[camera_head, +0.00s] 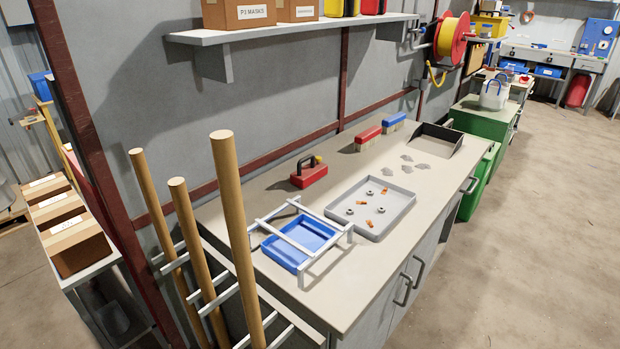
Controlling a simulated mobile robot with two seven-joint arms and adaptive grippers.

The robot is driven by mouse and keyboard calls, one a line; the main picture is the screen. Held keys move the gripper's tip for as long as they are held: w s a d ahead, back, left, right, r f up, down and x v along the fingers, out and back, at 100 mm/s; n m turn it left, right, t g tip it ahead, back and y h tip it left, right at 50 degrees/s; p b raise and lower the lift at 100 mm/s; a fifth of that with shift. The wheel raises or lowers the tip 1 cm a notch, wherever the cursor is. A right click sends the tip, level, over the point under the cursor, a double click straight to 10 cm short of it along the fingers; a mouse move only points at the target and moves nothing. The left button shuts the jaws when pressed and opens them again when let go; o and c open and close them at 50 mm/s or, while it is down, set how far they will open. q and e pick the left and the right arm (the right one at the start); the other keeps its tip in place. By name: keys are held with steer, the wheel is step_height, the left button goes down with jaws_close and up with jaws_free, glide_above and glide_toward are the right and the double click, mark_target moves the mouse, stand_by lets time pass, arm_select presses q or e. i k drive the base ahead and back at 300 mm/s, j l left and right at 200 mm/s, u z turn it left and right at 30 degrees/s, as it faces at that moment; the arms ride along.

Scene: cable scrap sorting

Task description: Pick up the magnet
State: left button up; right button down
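The magnet appears to be the red block with a black handle on top (309,174). It stands on the workbench (352,284) near the wall side, behind the white frame and to the left of the grey tray. Nothing touches it from above. Neither of my grippers shows in the head view.
A white frame (301,242) stands over a blue tray (283,252). A grey tray (376,231) holds several metal nuts and orange bits. Two brushes, red (367,135) and blue (393,121), lie behind. A black dustpan (440,137) sits far right. Wooden poles (233,220) rise in front.

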mark_target(307, 176)
steer(key=i+l, duration=0.15)
steer(key=l, duration=0.15)
steer(key=i+l+u, duration=0.1)
steer(key=l, duration=0.2)
steer(key=i+l+u, duration=0.1)
steer(key=l, duration=0.2)
steer(key=i+l, duration=0.2)
steer(key=l+u, duration=0.05)
steer(key=l, duration=0.05)
